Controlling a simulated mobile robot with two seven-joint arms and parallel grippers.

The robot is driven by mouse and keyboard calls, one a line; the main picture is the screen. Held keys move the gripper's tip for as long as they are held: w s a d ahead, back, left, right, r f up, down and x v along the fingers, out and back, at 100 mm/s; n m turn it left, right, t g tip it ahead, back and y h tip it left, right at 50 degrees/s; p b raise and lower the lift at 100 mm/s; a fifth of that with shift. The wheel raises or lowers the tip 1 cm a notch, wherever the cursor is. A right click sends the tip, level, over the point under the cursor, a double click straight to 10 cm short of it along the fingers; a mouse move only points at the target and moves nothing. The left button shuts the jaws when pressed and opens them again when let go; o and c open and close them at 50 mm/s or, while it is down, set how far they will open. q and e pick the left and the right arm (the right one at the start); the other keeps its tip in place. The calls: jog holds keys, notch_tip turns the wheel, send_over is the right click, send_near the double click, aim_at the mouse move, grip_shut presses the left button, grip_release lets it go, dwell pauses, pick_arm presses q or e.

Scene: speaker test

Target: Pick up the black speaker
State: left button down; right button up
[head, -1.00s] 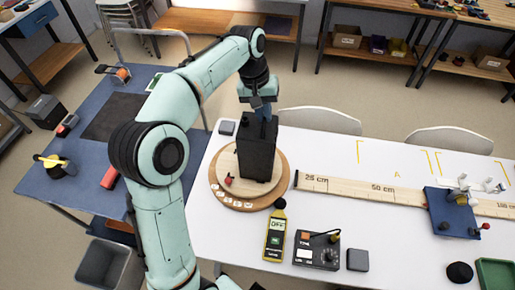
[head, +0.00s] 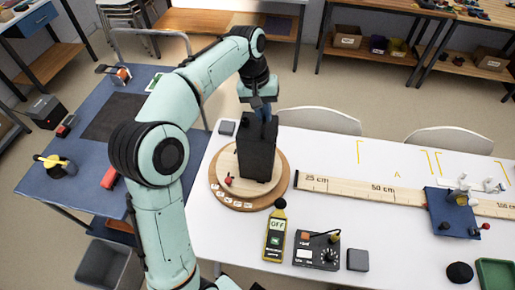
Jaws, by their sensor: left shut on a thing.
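The black speaker (head: 256,152) stands upright on a round wooden turntable (head: 279,190) at the left end of the white table. My left gripper (head: 261,110) reaches down from above and is shut on the speaker's top edge. The fingertips are small and partly hidden by the speaker's top. The speaker's base appears to be on or very close to the turntable; I cannot tell if there is a gap. My right gripper is not in view.
On the white table (head: 400,220) are a sound meter (head: 275,236) reading OFF, a black control box (head: 316,252), a grey block (head: 357,260), a long wooden ruler (head: 350,188) and a blue stand (head: 450,212). A blue side table (head: 60,185) is at left.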

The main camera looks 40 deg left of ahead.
pick_arm(q)
jog(key=shift+r, duration=0.2)
dwell(0.4)
